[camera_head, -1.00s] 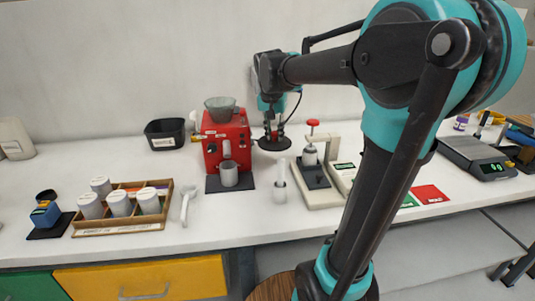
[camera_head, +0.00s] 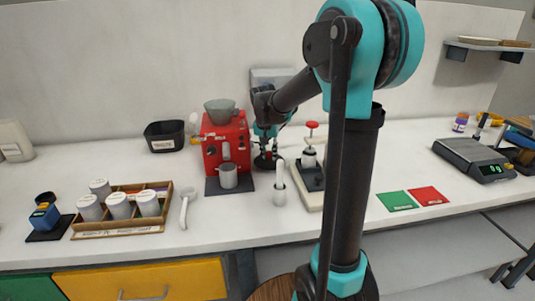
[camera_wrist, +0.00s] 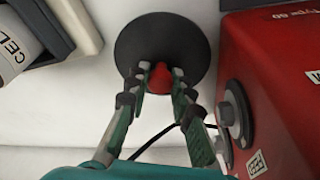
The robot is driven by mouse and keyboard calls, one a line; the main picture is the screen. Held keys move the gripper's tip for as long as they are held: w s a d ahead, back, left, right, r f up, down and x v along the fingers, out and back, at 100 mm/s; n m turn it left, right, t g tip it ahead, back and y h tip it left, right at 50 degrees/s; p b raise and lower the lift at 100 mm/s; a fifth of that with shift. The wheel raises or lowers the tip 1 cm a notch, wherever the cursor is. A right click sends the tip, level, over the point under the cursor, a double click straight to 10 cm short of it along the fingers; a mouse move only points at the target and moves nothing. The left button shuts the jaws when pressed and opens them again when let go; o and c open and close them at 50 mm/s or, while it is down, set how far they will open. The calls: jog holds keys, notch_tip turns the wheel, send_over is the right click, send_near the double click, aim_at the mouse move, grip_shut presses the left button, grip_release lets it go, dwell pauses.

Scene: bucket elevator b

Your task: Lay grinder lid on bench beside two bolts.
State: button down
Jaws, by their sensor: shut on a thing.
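The grinder lid (camera_head: 268,164) is a dark round disc with a red knob. In the wrist view the lid (camera_wrist: 168,35) shows flat over the white bench. My gripper (camera_head: 266,150) is shut on its red knob, one finger on each side, as the wrist view shows (camera_wrist: 160,77). The lid is low over the bench (camera_head: 330,240), just right of the red grinder (camera_head: 238,135); I cannot tell whether it touches the bench. The grinder has an open grey hopper (camera_head: 220,108) on top. I cannot make out the two bolts.
A press with a red knob (camera_head: 312,125) stands close right of the lid. A white holder (camera_head: 279,195) stands in front. Green (camera_head: 397,201) and red (camera_head: 428,195) mats lie further right, before a scale (camera_head: 468,152). A cup tray (camera_head: 90,232) sits at left.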

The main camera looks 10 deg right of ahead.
aim_at(265, 161)
jog(key=shift+w+a+f, duration=0.1)
jog(key=shift+w+f, duration=0.2)
jog(key=shift+w, duration=0.3)
jog(key=shift+w+a+f, duration=0.1)
jog(key=shift+w+f, duration=0.2)
jog(key=shift+w, duration=0.25)
jog(key=shift+f, duration=0.1)
jog(key=c, duration=1.3)
grip_release()
jog(key=v, duration=1.2)
